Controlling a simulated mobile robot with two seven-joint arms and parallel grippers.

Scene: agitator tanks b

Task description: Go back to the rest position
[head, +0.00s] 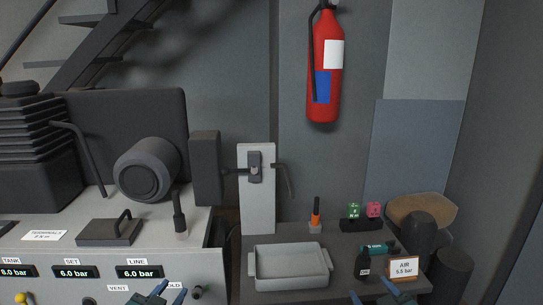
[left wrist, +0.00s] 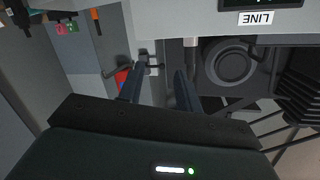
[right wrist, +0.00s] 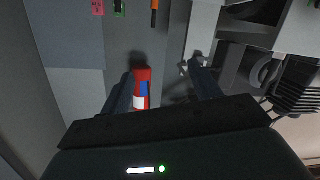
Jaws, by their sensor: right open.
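My left gripper (head: 168,290) shows at the bottom edge of the head view, in front of the grey console. In the left wrist view its two fingers (left wrist: 158,84) stand apart with nothing between them. My right gripper (head: 373,296) shows at the bottom edge, in front of the small bench. In the right wrist view its fingers (right wrist: 163,88) are wide apart and empty. The red fire extinguisher (right wrist: 142,88) seen between them is on the wall in the background. Most of both arms is out of view.
The console (head: 206,238) with pressure displays stands at left. The bench (head: 290,240) holds a grey tray (head: 290,283), an orange-handled tool (head: 315,213), green and pink blocks (head: 364,210), a dark bottle (head: 363,265) and an AIR sign (head: 403,268). A fire extinguisher (head: 325,85) hangs above.

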